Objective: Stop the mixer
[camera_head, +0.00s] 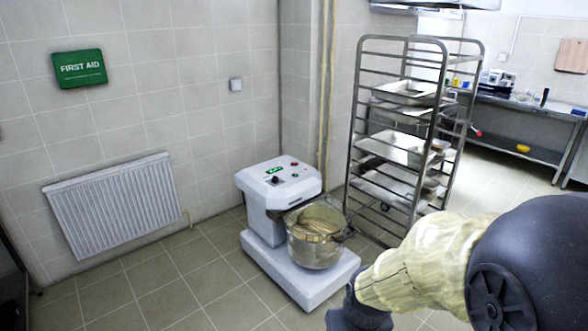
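The mixer (278,177) is a white floor machine against the tiled wall, near the middle of the view. Its top panel carries a small green display (276,170), a red button (294,163) and dark controls. A metal bowl (314,247) stands on its white base, with a tool and pale contents inside. Whether the tool is turning cannot be told. My arm enters at the lower right, to the right of the mixer and apart from it. A dark end part of it shows at the bottom edge; the gripper's fingers are not in view.
A tall metal rack (352,130) with several trays stands just right of the mixer. A white radiator (112,205) and a green first aid box (79,68) are on the left wall. Tiled floor (165,292) is clear left of the mixer. A metal counter (540,112) stands at back right.

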